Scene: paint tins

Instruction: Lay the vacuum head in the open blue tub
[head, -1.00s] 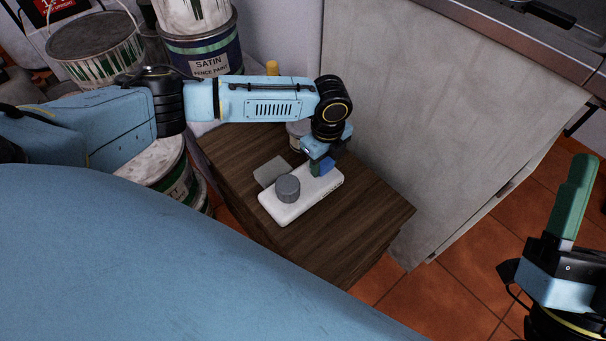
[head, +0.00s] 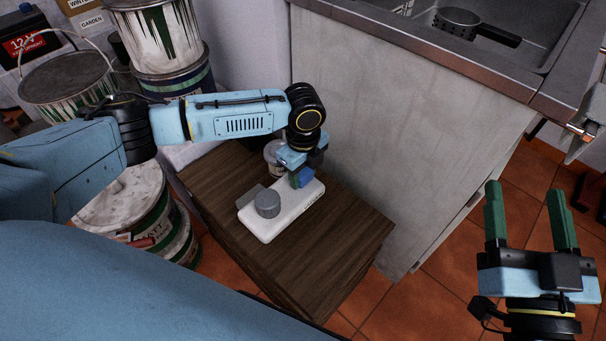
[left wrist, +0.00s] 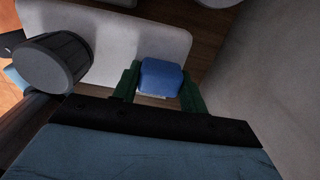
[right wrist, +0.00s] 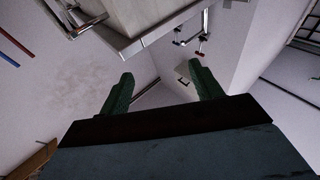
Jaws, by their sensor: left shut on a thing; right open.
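The vacuum head appears to be the white slab (head: 296,212) with a grey round neck (head: 267,204), lying flat on the dark wooden top. My left gripper (head: 301,178) is over its far end, shut on a blue block (left wrist: 160,78) on the slab. In the left wrist view the white slab (left wrist: 115,32) and grey neck (left wrist: 52,64) lie beyond and beside the green fingers. My right gripper (head: 525,192) is open and empty, raised over the tiled floor at the right. I cannot make out an open blue tub in these views.
Stacked paint tins (head: 168,35) stand at the back left, with more tins (head: 125,205) beside the wooden unit (head: 350,225). A small tin (head: 272,150) is close behind my left gripper. A pale cabinet with a metal sink (head: 490,60) stands behind; orange tiled floor (head: 440,295) is free at right.

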